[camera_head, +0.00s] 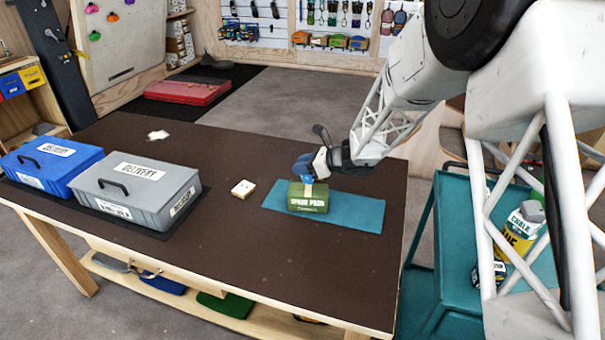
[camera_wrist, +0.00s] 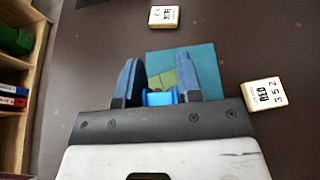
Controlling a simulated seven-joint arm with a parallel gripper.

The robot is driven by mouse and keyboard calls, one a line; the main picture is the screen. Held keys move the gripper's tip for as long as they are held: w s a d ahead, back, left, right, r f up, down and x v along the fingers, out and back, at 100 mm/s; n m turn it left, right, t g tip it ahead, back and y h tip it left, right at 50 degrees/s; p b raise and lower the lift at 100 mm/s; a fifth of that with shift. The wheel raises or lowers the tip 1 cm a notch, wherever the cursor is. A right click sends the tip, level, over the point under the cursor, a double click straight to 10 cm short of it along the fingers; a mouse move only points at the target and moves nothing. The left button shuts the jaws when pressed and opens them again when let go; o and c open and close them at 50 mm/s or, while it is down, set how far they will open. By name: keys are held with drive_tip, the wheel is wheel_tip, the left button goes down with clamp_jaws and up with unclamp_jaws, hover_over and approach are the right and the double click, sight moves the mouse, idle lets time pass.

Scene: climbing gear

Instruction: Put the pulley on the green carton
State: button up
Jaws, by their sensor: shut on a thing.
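The green carton (camera_head: 308,198), labelled "SPARE PADS", stands on a teal mat (camera_head: 352,212) on the dark table. Part of its top shows between my fingers in the wrist view (camera_wrist: 167,79). My gripper (camera_head: 304,168) is directly above the carton, shut on a small blue piece (camera_wrist: 160,98), which I take to be the pulley. The fingers hide much of it. In the head view the blue piece (camera_head: 308,179) is just over the carton's top; I cannot tell whether they touch.
A grey toolbox (camera_head: 135,196) and a blue toolbox (camera_head: 45,163) stand at the left. A teal cart (camera_head: 452,215) stands at the right.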

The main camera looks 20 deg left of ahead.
drive_tip(key=shift+f, duration=1.5)
drive_tip(key=shift+f, duration=0.15)
drive_tip(key=o, duration=0.9)
drive_tip(key=shift+o, duration=0.2)
drive_tip(key=shift+d+r, duration=0.35)
drive_tip(key=shift+d, duration=0.1)
drive_tip(key=v, duration=1.1)
